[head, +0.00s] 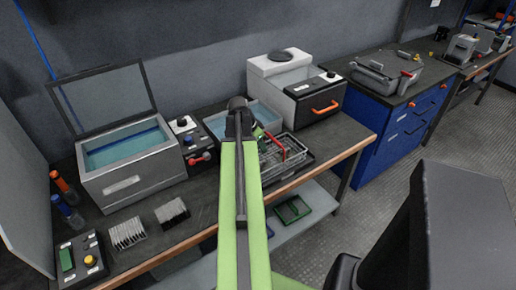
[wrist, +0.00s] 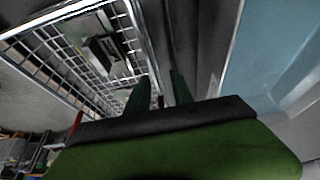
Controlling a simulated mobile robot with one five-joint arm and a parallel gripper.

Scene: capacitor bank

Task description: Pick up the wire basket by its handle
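The wire basket (head: 290,160) is a silver mesh basket on the dark bench in the head view, right of my arm. Its red handle (head: 276,146) stands up above it. In the wrist view the basket mesh (wrist: 75,55) fills the upper left. My gripper (wrist: 160,92) has its two dark green fingers apart, beside the basket's rim. A small bit of red shows between the fingers and another at the left edge of my gripper; most of the handle is hidden behind it. Contact cannot be told. In the head view my arm hides most of my gripper (head: 262,134).
A blue-lined tank (head: 125,178) with a raised lid and a control box (head: 193,145) stand on the left. A white and black unit (head: 310,100) with an orange handle stands just behind the basket. A pale blue basin (wrist: 270,50) lies right of my gripper.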

